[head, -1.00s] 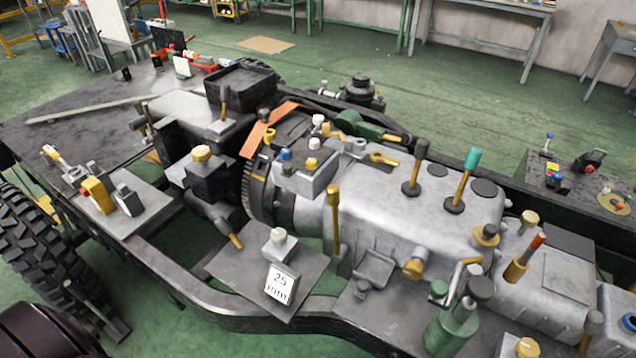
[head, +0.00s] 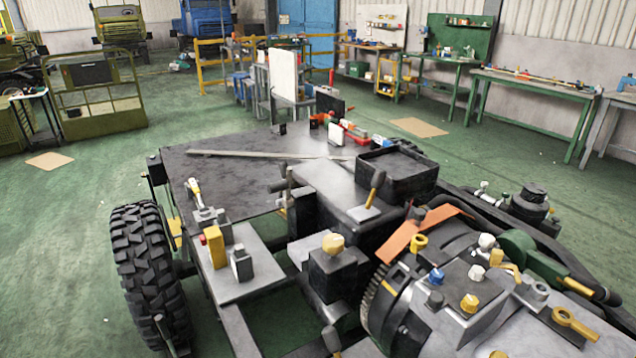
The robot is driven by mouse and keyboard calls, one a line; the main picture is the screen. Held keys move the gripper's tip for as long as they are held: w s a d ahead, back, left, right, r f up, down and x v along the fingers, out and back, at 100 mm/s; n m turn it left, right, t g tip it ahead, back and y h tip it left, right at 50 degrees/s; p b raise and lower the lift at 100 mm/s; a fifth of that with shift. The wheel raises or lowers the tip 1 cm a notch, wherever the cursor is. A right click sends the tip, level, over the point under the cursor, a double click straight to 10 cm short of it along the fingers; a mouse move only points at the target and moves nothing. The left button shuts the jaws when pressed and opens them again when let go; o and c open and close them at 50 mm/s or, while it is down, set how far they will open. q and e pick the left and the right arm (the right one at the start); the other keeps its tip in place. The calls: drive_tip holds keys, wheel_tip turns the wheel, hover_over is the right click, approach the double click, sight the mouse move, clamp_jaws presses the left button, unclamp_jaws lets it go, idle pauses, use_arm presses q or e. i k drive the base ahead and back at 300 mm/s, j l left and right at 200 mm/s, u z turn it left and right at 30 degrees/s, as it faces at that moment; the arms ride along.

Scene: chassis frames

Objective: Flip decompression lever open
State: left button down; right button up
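The chassis frame with its engine and gearbox fills the lower right of the head view. Several levers show on it, and I cannot tell which one is the decompression lever. A small upright lever with a tan handle (head: 376,183) stands on a grey block in front of the black open box (head: 397,168). A yellow ring-ended lever (head: 574,324) lies on the grey housing at the lower right. Neither of my grippers is in view.
A big tyre (head: 148,265) stands at the left of the frame. A grey side plate (head: 240,268) carries a yellow box (head: 216,247) with a red button. Benches (head: 530,95) line the back wall. The green floor (head: 70,270) is open at the left.

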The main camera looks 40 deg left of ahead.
sight(376, 184)
drive_tip(key=u, duration=0.85)
drive_tip(key=k+j+u, duration=0.1)
drive_tip(key=k+j, duration=0.1)
drive_tip(key=j, duration=0.1)
